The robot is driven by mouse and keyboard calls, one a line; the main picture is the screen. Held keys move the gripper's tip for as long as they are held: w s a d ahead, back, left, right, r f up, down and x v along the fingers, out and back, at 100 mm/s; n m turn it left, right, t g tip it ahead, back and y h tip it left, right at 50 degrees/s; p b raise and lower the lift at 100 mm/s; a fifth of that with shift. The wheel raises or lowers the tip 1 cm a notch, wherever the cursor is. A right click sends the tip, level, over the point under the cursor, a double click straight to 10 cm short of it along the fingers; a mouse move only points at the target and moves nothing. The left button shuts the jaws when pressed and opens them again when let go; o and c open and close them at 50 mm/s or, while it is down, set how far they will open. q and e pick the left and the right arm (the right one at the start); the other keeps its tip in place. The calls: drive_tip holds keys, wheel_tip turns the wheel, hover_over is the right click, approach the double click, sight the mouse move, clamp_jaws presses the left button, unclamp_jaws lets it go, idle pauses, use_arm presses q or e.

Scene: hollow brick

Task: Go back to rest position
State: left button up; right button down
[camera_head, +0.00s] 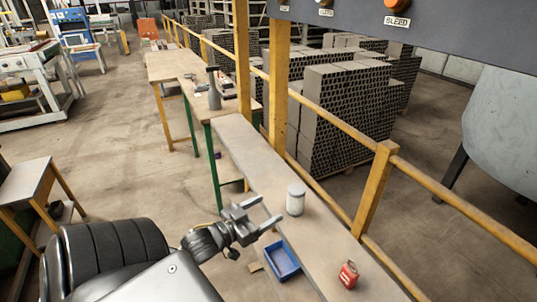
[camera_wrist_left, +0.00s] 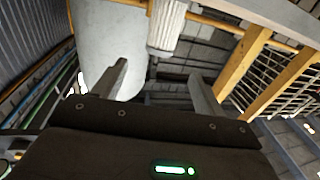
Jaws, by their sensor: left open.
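My left gripper (camera_head: 266,213) is open, with its two fingers apart and nothing seen between them. In the head view it is above the left edge of the long narrow bench (camera_head: 258,158), just left of a white jar (camera_head: 295,201). The jar stands upright on the bench; I see a gap between it and the fingertips. In the left wrist view the open gripper (camera_wrist_left: 160,85) points toward a pale ribbed object (camera_wrist_left: 166,27), which I cannot surely identify. My right gripper is not in view.
A blue tray (camera_head: 289,268) sits at the bench's left side, below the gripper. A red object (camera_head: 348,274) is on the near bench. A yellow railing (camera_head: 345,128) runs along the bench's right, with stacked hollow bricks (camera_head: 345,135) behind. Open floor (camera_head: 120,165) lies to the left.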

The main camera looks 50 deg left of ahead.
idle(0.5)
use_arm(q)
drive_tip(key=a+f+g+y, duration=0.1)
drive_tip(key=a+f+g, duration=0.1)
drive_tip(key=f, duration=0.6)
drive_tip(key=a+f+g+y, duration=0.1)
drive_tip(key=a+f+y, duration=0.15)
drive_tip(key=f, duration=0.45)
drive_tip(key=s+d+f+n+g, duration=0.1)
drive_tip(key=s+f+g, duration=0.15)
drive_tip(key=f, duration=0.75)
drive_tip(key=s+f+g, duration=0.2)
drive_tip(key=s+f, duration=0.2)
drive_tip(key=f, duration=0.6)
drive_tip(key=s+d+f+m+g+h+b, duration=0.1)
drive_tip(key=s+d+f+g, duration=0.3)
drive_tip(key=s+d+f, duration=0.4)
drive_tip(key=s+d+f+m+g+b, duration=0.1)
drive_tip(key=s+d+f+g, duration=0.4)
drive_tip(key=s+f, duration=1.3)
drive_tip(key=s+d, duration=0.1)
drive_tip(key=d, duration=0.2)
drive_tip(key=shift+f+h+b, duration=0.3)
drive_tip(key=shift+h+b, duration=0.05)
drive_tip(key=shift+b, duration=0.05)
drive_tip(key=shift+d+g, duration=0.1)
drive_tip(key=shift+g, duration=0.15)
